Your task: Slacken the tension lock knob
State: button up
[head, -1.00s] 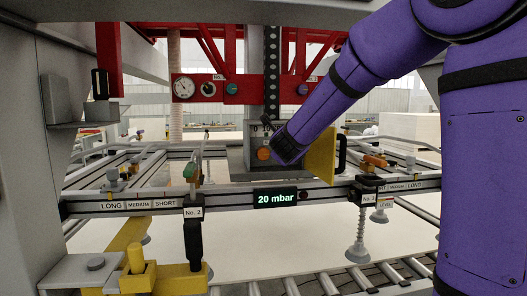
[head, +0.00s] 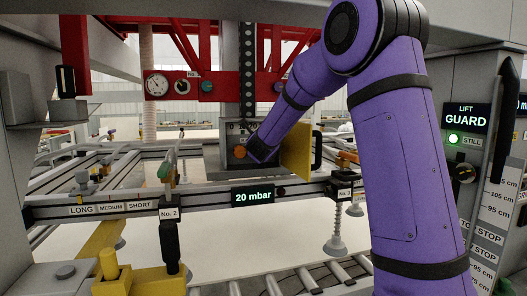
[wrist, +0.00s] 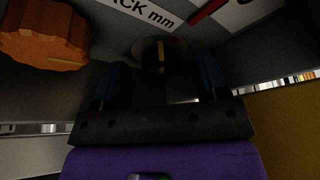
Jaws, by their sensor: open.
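A grey box (head: 229,163) on the gantry's black mast carries an orange knob (head: 239,152). In the wrist view this ribbed orange knob (wrist: 43,38) is at the upper left, with a yellow line on it, to the left of my gripper. My gripper (wrist: 160,75) is open, its two dark blue fingers pointing at a round dark part (wrist: 160,50) with a yellow stripe, which shows between them. Contact with it cannot be told. A label ending "ACK mm" (wrist: 147,16) is above. No tension lock label is readable. In the head view my wrist hides the fingertips.
A yellow plate (head: 296,152) with a black handle (head: 318,149) stands just right of my wrist. A crossbar with a "20 mbar" display (head: 253,196) runs in front, below my gripper. At right, a panel (head: 465,121) reads "LIFT GUARD", with a green "STILL" light.

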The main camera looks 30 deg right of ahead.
jog(key=c, duration=0.9)
jog(key=n, duration=0.1)
jog(key=n+h, duration=0.1)
jog(key=n, duration=0.1)
jog(key=shift+a+f+h, duration=0.1)
jog(key=shift+f+h, duration=0.1)
jog(key=shift+h, duration=0.1)
jog(key=shift+f+n+t+h, duration=0.1)
jog(key=shift+n+t+h, duration=0.45)
jog(key=shift+n, duration=0.75)
jog(key=o, duration=0.9)
